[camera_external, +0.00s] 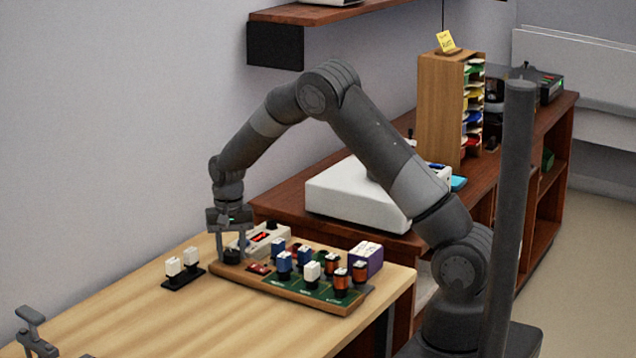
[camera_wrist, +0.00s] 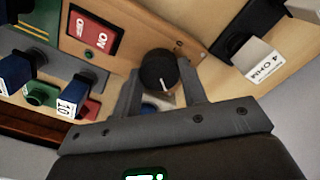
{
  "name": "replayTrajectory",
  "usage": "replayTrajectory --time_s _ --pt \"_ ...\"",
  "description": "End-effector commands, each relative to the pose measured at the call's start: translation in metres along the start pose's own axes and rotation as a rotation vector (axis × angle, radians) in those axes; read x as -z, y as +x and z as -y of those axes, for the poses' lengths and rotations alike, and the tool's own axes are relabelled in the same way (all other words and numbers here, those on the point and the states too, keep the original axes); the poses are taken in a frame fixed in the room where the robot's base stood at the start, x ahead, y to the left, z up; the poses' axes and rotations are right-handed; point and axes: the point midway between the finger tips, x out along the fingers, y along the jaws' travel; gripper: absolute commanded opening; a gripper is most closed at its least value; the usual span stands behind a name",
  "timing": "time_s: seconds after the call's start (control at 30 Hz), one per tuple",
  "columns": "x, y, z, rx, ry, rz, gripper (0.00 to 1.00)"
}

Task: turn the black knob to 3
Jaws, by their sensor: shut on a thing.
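The black knob (camera_wrist: 157,66) sits at the end of a wooden board (camera_wrist: 130,22), next to a red ON/OFF switch (camera_wrist: 92,34). A white pointer line on the knob points toward the bottom of the wrist view. My gripper (camera_wrist: 160,76) has one finger on each side of the knob and is shut on it. No scale numbers can be read around the knob. In the external view my gripper (camera_external: 231,240) points down over the board's left end, and the knob (camera_external: 231,257) shows low between the fingers.
Blue, white and copper-coloured parts (camera_external: 312,272) stand on the board right of my gripper. Two white blocks on a black base (camera_external: 183,268) stand to its left. A white device with a red display (camera_external: 265,238) is behind.

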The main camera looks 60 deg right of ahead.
Motion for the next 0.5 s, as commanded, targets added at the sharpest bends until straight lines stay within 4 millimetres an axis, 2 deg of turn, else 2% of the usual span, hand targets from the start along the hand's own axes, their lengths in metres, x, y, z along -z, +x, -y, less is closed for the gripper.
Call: replayTrajectory --time_s 0.1,0.13,0.37,0.5 --pt "-0.0006 -0.0004 0.0006 0.001 -0.001 0.001 0.16" --pt "-0.0006 -0.0004 0.0006 0.001 -0.001 0.001 0.4" --pt "-0.0003 -0.0002 0.0004 0.0 -0.002 0.0 0.59" --pt "-0.0002 -0.0001 0.0002 0.0 -0.002 0.0 0.6"
